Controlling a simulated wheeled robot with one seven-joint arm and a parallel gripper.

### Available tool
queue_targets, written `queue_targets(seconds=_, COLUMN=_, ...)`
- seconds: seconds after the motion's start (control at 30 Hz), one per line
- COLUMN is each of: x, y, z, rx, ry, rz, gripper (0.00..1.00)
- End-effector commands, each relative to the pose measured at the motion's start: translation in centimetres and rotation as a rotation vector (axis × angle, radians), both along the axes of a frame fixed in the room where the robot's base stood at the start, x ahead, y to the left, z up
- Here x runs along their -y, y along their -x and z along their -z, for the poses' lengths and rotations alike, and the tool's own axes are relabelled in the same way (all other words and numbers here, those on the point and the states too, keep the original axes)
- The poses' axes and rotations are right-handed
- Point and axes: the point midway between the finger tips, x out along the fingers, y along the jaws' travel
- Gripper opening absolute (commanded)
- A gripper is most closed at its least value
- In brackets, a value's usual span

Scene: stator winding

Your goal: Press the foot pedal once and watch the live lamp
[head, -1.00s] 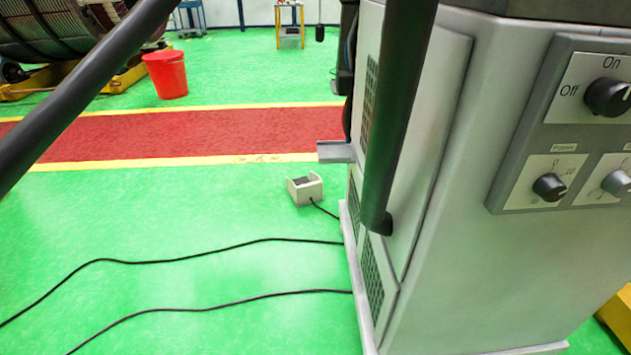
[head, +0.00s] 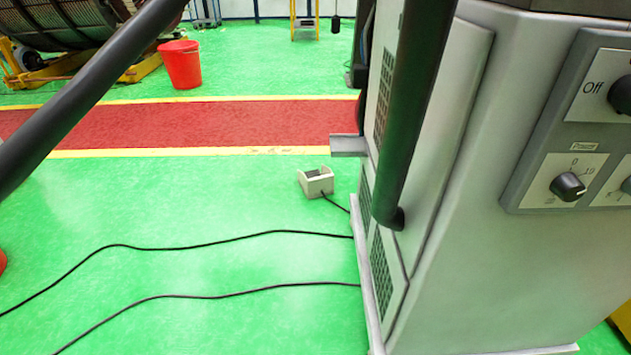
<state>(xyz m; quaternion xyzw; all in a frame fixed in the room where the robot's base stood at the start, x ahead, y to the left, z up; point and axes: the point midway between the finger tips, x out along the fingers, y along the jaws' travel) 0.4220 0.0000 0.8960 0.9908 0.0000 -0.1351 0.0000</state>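The foot pedal (head: 317,183) is a small beige box with an open, dark-looking inside. It sits on the green floor left of the grey machine cabinet (head: 450,190), with a black cable running from it toward the cabinet. Nothing touches the pedal. The cabinet's control panel (head: 534,160) shows at the right, partly cut off, with an "Off" label and knobs. I cannot pick out a live lamp in this view. My gripper is not in view.
Two black cables (head: 190,247) lie across the floor in front. A dark bar (head: 85,95) crosses the upper left. A red bucket (head: 181,66) stands beyond the red walkway (head: 200,127). A grey ledge (head: 349,145) juts from the cabinet above the pedal.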

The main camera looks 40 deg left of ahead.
Motion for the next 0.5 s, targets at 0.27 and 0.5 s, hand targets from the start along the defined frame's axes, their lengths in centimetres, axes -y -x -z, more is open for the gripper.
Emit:
queue_targets(seconds=0.27, x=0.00, y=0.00, z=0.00, rx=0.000, ry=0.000, rz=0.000, gripper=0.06)
queue_targets(seconds=0.5, x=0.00, y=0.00, z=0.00, rx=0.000, ry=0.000, rz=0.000, gripper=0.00)
